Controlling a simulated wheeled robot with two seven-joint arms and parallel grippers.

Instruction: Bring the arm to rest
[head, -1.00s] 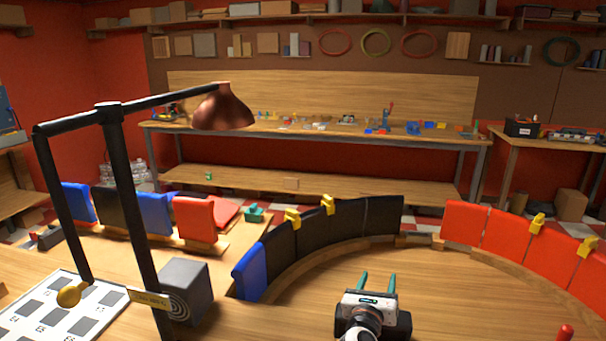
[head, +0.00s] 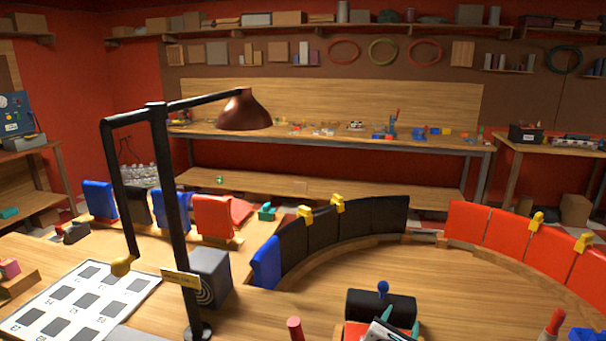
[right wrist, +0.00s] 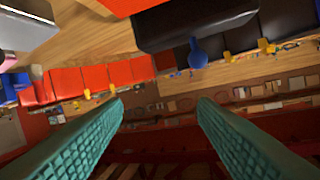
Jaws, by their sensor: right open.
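My right gripper (head: 402,320) is at the bottom of the head view, with its two teal fingers apart. In the right wrist view the fingers (right wrist: 160,108) stand wide apart with nothing between them. Part of the gripper body is cut off by the lower picture edge. A black cylinder with a blue knob (head: 375,304) shows just behind the gripper in the head view; it also shows at the top of the right wrist view (right wrist: 190,22). I cannot tell how near the fingers are to it. My left gripper is not in view.
A curved wall of black panels (head: 322,229) and red panels (head: 515,240) rings the wooden table (head: 470,285). A dark lamp stand (head: 172,200) rises at left beside a grey box (head: 210,272). A white card with dark squares (head: 85,300) lies at lower left. The table's middle is bare.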

